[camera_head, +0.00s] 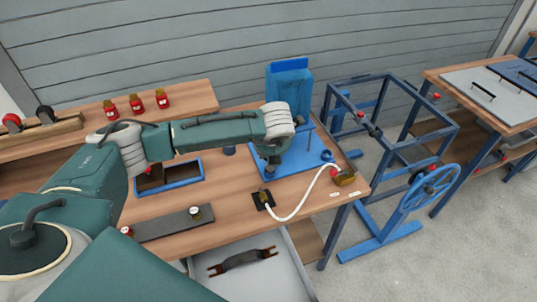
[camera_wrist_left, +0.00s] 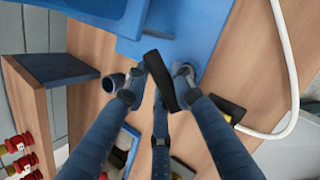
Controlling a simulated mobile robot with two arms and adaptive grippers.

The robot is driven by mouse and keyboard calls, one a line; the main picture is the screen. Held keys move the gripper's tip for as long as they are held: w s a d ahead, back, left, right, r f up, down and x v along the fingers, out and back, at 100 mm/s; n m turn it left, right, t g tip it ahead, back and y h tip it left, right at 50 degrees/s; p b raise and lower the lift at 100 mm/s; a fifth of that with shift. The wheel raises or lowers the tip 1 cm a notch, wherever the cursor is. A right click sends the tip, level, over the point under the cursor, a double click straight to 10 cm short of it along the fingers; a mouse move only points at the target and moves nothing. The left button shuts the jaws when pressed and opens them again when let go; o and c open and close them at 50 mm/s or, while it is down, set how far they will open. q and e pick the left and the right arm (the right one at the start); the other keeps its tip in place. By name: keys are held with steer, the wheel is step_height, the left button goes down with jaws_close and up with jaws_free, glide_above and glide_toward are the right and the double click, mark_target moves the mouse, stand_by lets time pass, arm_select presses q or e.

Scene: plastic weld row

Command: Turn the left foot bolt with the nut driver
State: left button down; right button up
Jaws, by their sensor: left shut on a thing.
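My left gripper (camera_head: 271,168) reaches from the left over the workbench, at the near left part of the blue machine's base plate (camera_head: 305,172). In the left wrist view my left gripper (camera_wrist_left: 160,88) has its fingers closed around a black handle (camera_wrist_left: 161,75), which looks like the nut driver's. The handle stands over or beside the edge of the blue base plate (camera_wrist_left: 185,45). The driver's lower end is hidden, and I cannot make out the left foot bolt or whether the driver touches it. My right gripper is not in view.
A small blue cup (camera_head: 229,150) stands left of the machine. A blue-rimmed tray (camera_head: 183,183) and a grey bar (camera_head: 170,226) lie left. A blue wheeled frame (camera_head: 388,150) stands right.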

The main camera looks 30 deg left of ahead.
arm_select(q)
steer(key=m+h+b, duration=0.1)
steer(key=m, duration=0.1)
steer(key=m+t+h+b, duration=0.1)
steer(key=m+b, duration=0.1)
steer(key=m, duration=0.1)
steer(key=shift+w+a+f+h, duration=0.15)
steer(key=shift+f+h, duration=0.05)
steer(key=shift+h, duration=0.2)
steer(key=m+h+b, duration=0.1)
steer(key=m, duration=0.1)
steer(key=shift+r+m, duration=0.15)
steer(key=shift+m, duration=0.15)
steer(key=shift+m+h, duration=0.4)
steer(key=shift+m, duration=0.2)
steer(key=shift+r, duration=0.1)
steer(key=shift+w, duration=0.1)
steer(key=shift+m, duration=0.4)
steer(key=shift+m+h+b, duration=0.3)
steer(key=shift+m+h, duration=0.3)
steer(key=shift+m, duration=0.2)
steer(key=shift+f+b, duration=1.05)
steer(key=shift+b, duration=0.45)
